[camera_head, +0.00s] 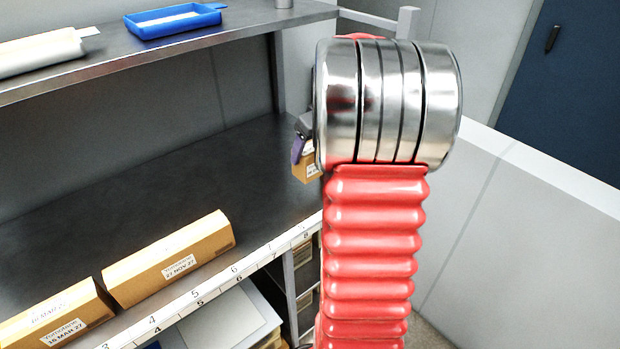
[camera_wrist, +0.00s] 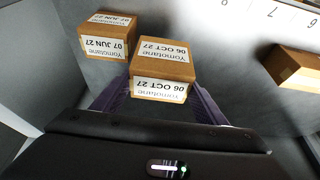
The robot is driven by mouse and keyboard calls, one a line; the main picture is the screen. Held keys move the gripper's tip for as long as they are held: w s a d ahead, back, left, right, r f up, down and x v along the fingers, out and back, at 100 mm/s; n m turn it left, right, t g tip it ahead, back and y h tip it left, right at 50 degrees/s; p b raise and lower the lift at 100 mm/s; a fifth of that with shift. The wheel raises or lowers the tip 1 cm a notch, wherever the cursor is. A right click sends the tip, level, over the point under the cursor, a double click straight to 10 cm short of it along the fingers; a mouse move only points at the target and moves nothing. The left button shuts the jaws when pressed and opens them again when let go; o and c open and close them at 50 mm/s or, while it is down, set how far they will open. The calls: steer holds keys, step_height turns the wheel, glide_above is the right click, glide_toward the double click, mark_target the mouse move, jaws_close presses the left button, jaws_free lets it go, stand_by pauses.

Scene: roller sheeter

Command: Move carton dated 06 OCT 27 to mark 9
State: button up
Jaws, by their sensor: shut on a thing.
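The carton dated 06 OCT 27 (camera_wrist: 165,60) is brown with white labels. In the wrist view it sits between the purple fingers of my gripper (camera_wrist: 160,85), which is shut on it. Whether its base touches the shelf I cannot tell. In the head view my wrist hides most of the gripper; one purple finger shows above a small part of a brown carton (camera_head: 306,167), whose date is not readable. Marks up to 8 (camera_head: 306,236) show on the shelf's front edge; mark 9 is not visible in either view.
A carton dated 07 JUN 27 (camera_wrist: 106,38) stands close left of the held one in the wrist view. A blue tray (camera_head: 173,22) is on the upper shelf. The dark shelf middle is clear.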

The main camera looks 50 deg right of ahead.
mark_target(310, 171)
steer(key=shift+f, duration=1.35)
steer(key=shift+f, duration=2.45)
steer(key=shift+f, duration=0.1)
steer(key=o, duration=0.9)
steer(key=shift+c, duration=0.2)
steer(key=v, duration=1.2)
